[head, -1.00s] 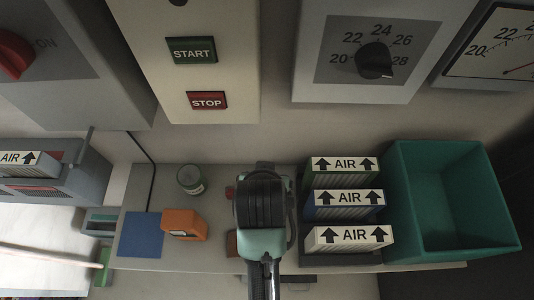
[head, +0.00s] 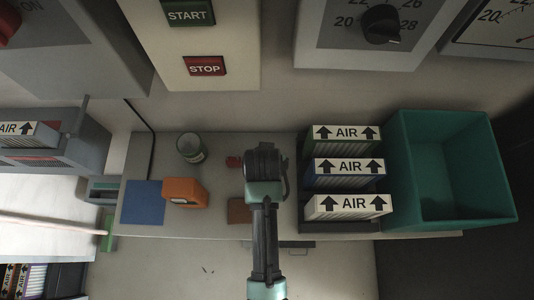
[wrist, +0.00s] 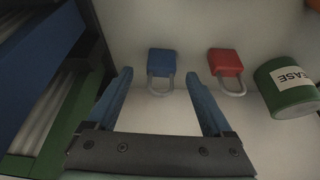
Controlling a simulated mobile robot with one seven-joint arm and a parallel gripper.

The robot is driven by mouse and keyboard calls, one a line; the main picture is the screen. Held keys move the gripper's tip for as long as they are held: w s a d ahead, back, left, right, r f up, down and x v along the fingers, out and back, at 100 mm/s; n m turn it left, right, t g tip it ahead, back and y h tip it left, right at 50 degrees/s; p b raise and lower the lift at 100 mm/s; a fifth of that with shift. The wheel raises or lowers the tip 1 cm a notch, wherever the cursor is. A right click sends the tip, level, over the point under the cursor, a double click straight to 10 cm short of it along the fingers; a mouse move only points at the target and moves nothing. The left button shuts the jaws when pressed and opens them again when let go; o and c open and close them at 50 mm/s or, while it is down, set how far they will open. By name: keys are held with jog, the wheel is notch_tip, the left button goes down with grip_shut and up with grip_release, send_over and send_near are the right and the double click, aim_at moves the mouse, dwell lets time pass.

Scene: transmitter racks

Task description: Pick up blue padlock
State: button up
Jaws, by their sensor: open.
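The blue padlock (wrist: 162,60) lies on the pale surface in the wrist view, its grey shackle pointing toward my gripper. My gripper (wrist: 158,80) is open, with one blue finger on each side of the shackle's line. The padlock's body shows just beyond the fingertips, and nothing is held. I cannot tell the height gap. In the head view my gripper (head: 265,160) is over the shelf and hides the blue padlock. The red padlock (wrist: 226,62) lies to the right of the blue one in the wrist view.
A green grease can (wrist: 287,88) stands beyond the red padlock. A green bin (head: 400,170), orange block (head: 186,192) and blue square (head: 142,202) are also on the shelf.

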jog(key=shift+x, duration=1.7)
jog(key=shift+a, duration=0.1)
grip_shut()
